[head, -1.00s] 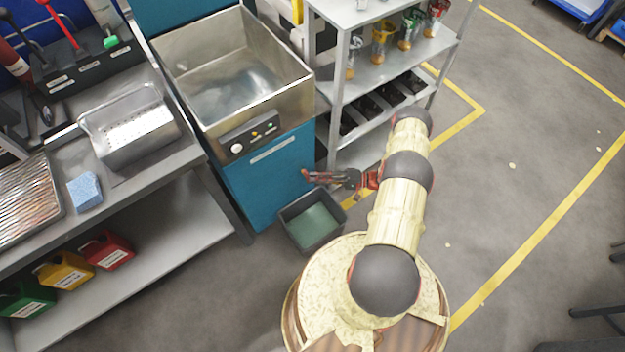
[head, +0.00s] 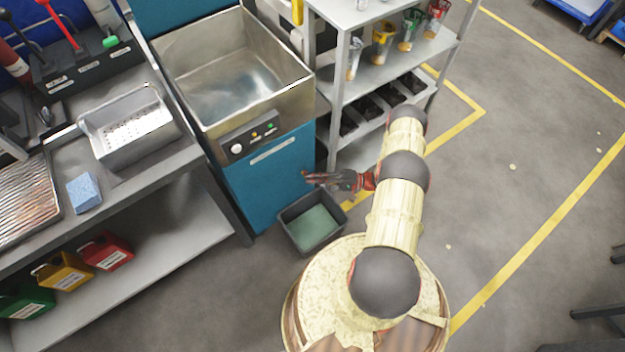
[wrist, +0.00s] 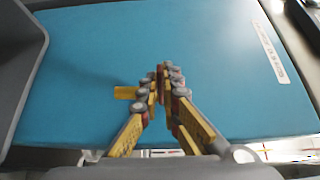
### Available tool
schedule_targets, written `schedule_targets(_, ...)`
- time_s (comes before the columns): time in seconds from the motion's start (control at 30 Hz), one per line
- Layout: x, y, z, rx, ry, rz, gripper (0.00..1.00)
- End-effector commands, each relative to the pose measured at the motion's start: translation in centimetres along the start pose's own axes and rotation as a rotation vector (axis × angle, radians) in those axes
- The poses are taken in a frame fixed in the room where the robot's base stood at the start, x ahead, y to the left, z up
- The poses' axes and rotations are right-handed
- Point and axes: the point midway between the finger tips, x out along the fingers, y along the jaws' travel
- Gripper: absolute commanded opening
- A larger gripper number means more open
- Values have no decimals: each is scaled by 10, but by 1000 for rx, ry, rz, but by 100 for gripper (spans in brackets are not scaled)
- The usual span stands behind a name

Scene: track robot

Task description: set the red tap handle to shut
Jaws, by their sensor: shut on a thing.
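My gripper (head: 312,178) is at the side of the blue cabinet under the steel sink, low down above the grey bin. In the wrist view my gripper (wrist: 163,75) points at the blue panel, with its fingers closed together around something small at their tips. A small red bit, which I take for the red tap handle (head: 304,172), shows at the fingertips in the head view. A short yellow piece (wrist: 125,92), perhaps part of the tap, sticks out left of the fingers. The fingers hide most of the handle, so I cannot tell its angle.
The grey bin (head: 288,233) stands on the floor just below my gripper. A grey shelf rack (head: 338,95) with cups stands close behind. The steel sink (head: 205,55) is above the blue cabinet (head: 240,192). Open floor lies to the right.

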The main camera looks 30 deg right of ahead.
Motion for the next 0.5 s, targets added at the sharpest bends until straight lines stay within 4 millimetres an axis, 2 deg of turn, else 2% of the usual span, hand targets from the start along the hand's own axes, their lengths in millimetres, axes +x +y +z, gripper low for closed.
schedule_targets(0.27,0,0,1,2,13,1,0)
schedule_targets(0.5,4,-1,5,5,107,2,0)
